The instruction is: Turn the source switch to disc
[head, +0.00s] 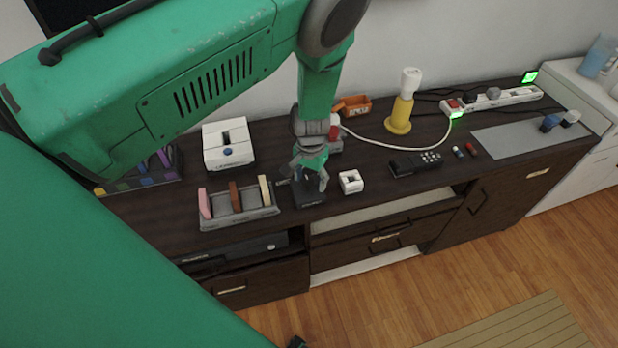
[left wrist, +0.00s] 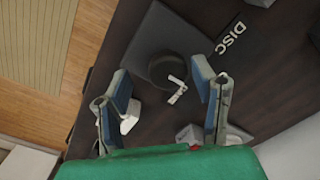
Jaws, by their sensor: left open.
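The source switch is a dark square box (head: 311,198) on the cabinet top, partly hidden by my left gripper (head: 303,178). In the left wrist view its plate (left wrist: 150,42) carries a round black knob (left wrist: 163,68) with a white pointer mark (left wrist: 178,92). The white word DISC (left wrist: 230,37) is at the plate's upper right edge; the pointer mark lies on the knob's lower right side, away from that word. My left gripper (left wrist: 160,76) is open, its fingers on either side of the knob; I cannot tell whether they touch it. My right gripper is not in view.
A small white block (head: 351,182) stands close right of the switch. A grey rack (head: 240,216) with upright coloured pieces is at its left. A white device (head: 228,146), yellow-based lamp (head: 399,118), black remote-like unit (head: 413,163) and power strip (head: 497,99) share the cabinet top.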

